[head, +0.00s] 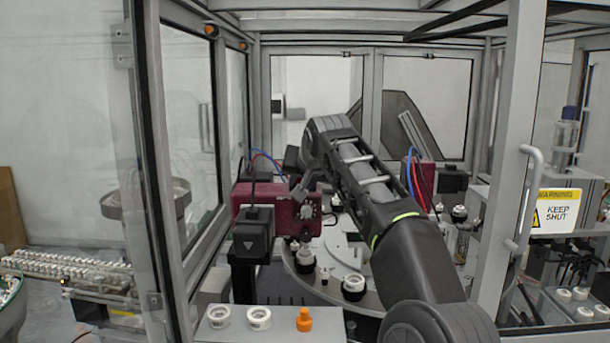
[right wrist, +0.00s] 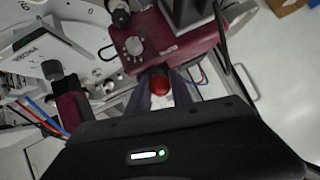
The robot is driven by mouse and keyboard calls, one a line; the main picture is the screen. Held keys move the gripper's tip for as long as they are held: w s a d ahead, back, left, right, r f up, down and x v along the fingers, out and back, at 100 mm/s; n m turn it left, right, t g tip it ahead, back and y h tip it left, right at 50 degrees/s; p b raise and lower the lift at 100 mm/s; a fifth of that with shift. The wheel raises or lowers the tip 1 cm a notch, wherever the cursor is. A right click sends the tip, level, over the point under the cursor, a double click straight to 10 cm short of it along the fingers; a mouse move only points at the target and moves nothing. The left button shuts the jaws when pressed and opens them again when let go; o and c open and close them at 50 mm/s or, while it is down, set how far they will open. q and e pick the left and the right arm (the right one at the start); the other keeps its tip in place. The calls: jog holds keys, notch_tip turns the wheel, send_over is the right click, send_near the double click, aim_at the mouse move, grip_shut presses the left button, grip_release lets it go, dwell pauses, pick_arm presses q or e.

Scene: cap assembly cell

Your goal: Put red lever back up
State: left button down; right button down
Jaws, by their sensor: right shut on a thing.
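The red lever's round knob (right wrist: 159,85) shows in the right wrist view, in front of a dark red machine housing (right wrist: 150,38) with a grey dial. My right gripper (right wrist: 160,88) is shut on the knob, one finger on each side of it. In the head view my right arm reaches in from the bottom right to the dark red housing (head: 255,197), with the right gripper (head: 303,188) close to its right side. The lever itself is hidden there, and I cannot tell its angle. My left gripper is not in view.
A round indexing table (head: 322,290) with white caps lies below the arm. A front ledge (head: 277,334) holds two white rings and an orange cap (head: 304,319). Frame posts (head: 510,150) and a glass door stand on both sides. A second dark red unit (head: 420,178) is behind the arm.

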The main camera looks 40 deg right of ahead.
jog(key=shift+r, duration=0.1)
jog(key=c, duration=1.2)
grip_release()
jog(key=shift+d, duration=0.1)
jog(key=shift+o, duration=0.2)
jog(key=shift+s+a+r, duration=0.15)
jog(key=shift+s+a, duration=0.05)
jog(key=shift+s, duration=0.1)
jog(key=b+v, duration=0.2)
jog(key=v, duration=0.5)
